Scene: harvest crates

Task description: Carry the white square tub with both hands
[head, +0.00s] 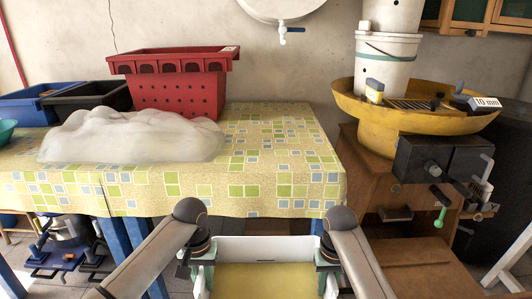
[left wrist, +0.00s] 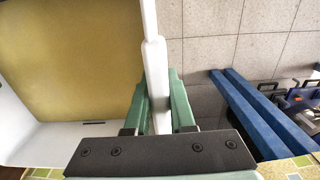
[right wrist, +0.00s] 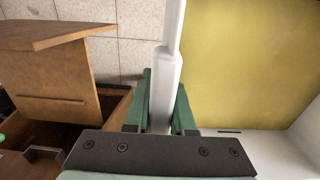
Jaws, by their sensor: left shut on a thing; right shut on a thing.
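The white square tub (head: 262,247) is at the bottom centre of the head view, in front of the table's near edge. Its inside shows a flat yellowish surface. My left gripper (head: 203,268) is shut on the tub's left wall. In the left wrist view the green fingers (left wrist: 158,105) clamp the white rim (left wrist: 153,60) from both sides. My right gripper (head: 322,268) is shut on the tub's right wall. The right wrist view shows its green fingers (right wrist: 162,105) around the white rim (right wrist: 168,65). The tub looks level; its underside is hidden.
A table with a checked cloth (head: 270,180) stands ahead, its right part clear. A cloudy, clear plastic heap (head: 130,137), a red crate (head: 178,88), a black crate (head: 100,95) and a blue crate (head: 25,108) occupy its left. A wooden bench (head: 370,190) with a yellow basin (head: 390,118) stands right.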

